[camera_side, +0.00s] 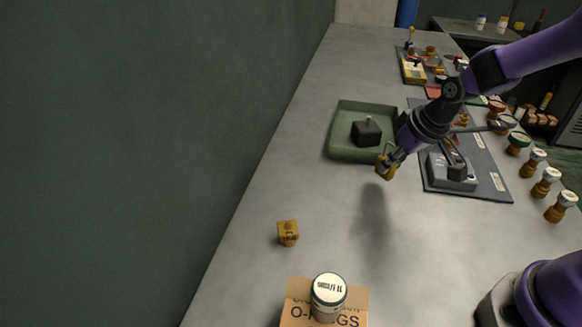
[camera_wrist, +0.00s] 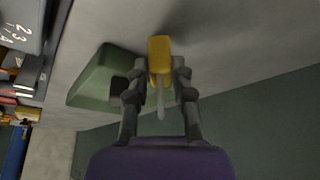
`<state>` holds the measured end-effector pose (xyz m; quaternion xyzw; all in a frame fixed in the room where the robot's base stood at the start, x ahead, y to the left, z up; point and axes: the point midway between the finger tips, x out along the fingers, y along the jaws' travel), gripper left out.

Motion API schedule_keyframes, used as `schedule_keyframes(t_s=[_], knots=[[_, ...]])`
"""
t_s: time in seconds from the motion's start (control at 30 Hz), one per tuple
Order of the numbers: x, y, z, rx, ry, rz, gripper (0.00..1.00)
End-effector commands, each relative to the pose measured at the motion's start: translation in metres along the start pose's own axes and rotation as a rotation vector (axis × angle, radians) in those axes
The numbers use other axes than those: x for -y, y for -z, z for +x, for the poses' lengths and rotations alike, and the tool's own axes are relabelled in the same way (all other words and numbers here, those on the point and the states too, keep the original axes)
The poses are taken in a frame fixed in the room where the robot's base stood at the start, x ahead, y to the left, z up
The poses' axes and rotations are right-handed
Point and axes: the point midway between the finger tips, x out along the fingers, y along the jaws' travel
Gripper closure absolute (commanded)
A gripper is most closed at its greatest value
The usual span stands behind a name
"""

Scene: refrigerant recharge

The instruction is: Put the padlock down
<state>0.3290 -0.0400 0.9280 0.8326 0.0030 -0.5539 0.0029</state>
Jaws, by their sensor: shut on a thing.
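A yellow padlock (camera_side: 385,167) hangs in my gripper (camera_side: 392,152) above the bare bench, just right of the green tray. In the wrist view the padlock (camera_wrist: 159,54) sits between the two fingers of my gripper (camera_wrist: 163,72), with a pale shackle or rod pointing toward the camera. The fingers are shut on it. A shadow on the bench below shows that it is held clear of the surface.
The green tray (camera_side: 340,149) holds a dark block (camera_side: 366,131). A grey mat (camera_side: 490,186) with a grey device (camera_side: 451,172) lies to the right. Several capped bottles line the right edge. The bench between is clear.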

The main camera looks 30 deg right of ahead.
Motion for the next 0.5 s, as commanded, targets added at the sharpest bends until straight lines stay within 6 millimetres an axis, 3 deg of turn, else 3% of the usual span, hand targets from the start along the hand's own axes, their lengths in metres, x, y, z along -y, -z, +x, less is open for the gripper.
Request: schedule_keyframes(t_s=[0.13,0.5], knots=[[0.001,-0.009,0.019,0.004,0.001,0.0,1.0],[0.001,-0.01,0.024,0.001,0.0,0.0,1.0]])
